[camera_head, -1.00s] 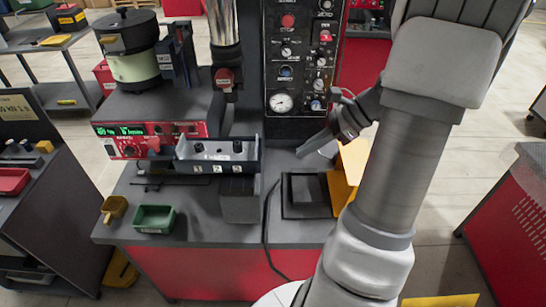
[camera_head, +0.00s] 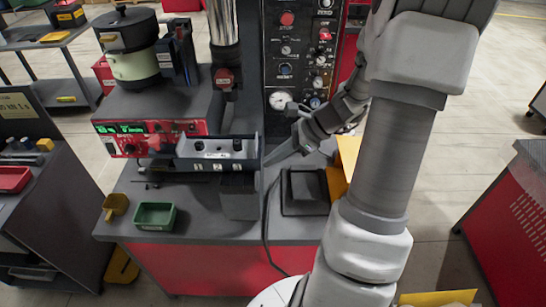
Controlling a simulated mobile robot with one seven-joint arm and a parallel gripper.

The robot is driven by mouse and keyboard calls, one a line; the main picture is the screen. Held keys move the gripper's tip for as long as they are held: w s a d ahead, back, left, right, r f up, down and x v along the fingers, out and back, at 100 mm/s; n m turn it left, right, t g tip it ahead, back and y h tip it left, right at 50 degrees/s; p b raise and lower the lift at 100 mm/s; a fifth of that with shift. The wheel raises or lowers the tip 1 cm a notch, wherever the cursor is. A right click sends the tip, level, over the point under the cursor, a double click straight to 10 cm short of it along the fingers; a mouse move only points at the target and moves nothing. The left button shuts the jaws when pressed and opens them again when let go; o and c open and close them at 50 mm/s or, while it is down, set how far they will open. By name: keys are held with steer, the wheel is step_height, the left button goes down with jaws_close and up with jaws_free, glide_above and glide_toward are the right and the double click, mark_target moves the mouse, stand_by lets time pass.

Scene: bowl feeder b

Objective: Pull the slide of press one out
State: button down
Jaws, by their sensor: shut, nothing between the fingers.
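The press stands in the middle of the workbench, with a shiny vertical cylinder (camera_head: 223,22) above and a dark control panel (camera_head: 297,60) beside it. In front of the cylinder is a grey slide-like holder (camera_head: 217,146) with small numbered labels and dark knobs on top. I cannot tell for sure that this is the slide of press one. My gripper (camera_head: 268,162) is shut and empty. Its narrow pale tip points down and left, close to the right end of the holder. I cannot tell whether it touches.
A red control box (camera_head: 140,138) carrying a feeder bowl (camera_head: 130,45) stands at the left. A black square pad (camera_head: 303,192) and a yellow piece (camera_head: 340,180) are right of the gripper.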

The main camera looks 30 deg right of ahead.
mark_target(211, 159)
steer(key=w+a, duration=0.2)
steer(key=a, duration=0.2)
steer(key=w+a, duration=0.3)
steer(key=a, duration=0.1)
steer(key=w+a+b, duration=0.1)
steer(key=w+a, duration=0.1)
steer(key=a, duration=0.3)
steer(key=shift+w, duration=0.2)
steer(key=shift+d, duration=0.15)
